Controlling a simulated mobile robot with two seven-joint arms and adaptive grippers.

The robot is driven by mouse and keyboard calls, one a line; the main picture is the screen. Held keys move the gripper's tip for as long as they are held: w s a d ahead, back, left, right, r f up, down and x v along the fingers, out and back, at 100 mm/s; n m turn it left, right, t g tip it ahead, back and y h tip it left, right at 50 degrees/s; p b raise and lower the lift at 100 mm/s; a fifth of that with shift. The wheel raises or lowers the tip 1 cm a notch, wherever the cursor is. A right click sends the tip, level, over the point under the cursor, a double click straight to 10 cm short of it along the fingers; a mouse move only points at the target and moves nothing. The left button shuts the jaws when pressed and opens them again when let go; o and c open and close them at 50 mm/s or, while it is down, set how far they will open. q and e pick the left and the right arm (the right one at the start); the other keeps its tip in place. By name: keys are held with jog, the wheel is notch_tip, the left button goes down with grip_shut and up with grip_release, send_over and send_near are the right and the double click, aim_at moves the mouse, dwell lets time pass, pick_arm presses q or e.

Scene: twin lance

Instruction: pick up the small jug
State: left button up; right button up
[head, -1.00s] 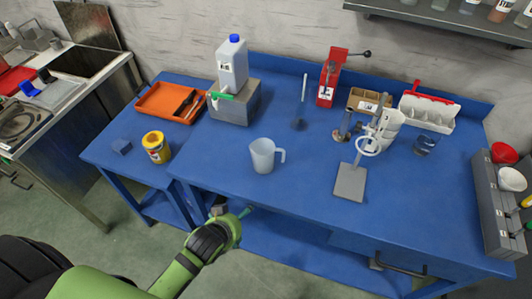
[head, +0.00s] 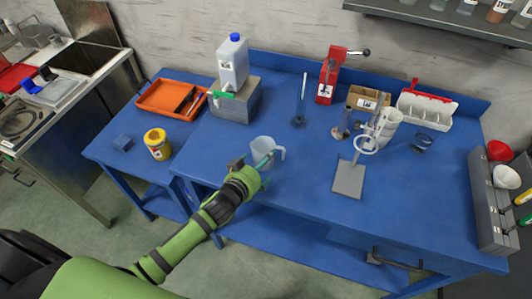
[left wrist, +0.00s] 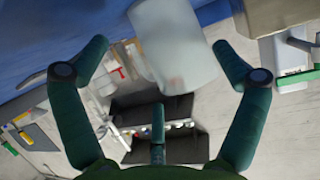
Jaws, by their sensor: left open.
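The small jug (head: 264,147) is pale and translucent with a handle on its right side. It stands upright near the front edge of the blue bench (head: 305,175). My left gripper (head: 252,167) is at the near side of the jug and hides its lower part in the head view. In the left wrist view the jug (left wrist: 176,45) appears between the two spread green fingers, with gaps on both sides. The left gripper is open and holds nothing. My right gripper is not in view.
Behind the jug stand a grey block (head: 238,104) with a white canister (head: 232,64) on it. A metal stand (head: 350,178) is to the right. A yellow tin (head: 158,146) and an orange tray (head: 168,97) are to the left. The bench beside the jug is clear.

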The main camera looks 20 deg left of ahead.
aim_at(265, 169)
pick_arm(q)
jog(key=shift+x, duration=1.85)
jog(key=shift+r, duration=0.1)
jog(key=shift+s, duration=0.1)
jog(key=c, duration=0.9)
jog(key=shift+s, duration=0.1)
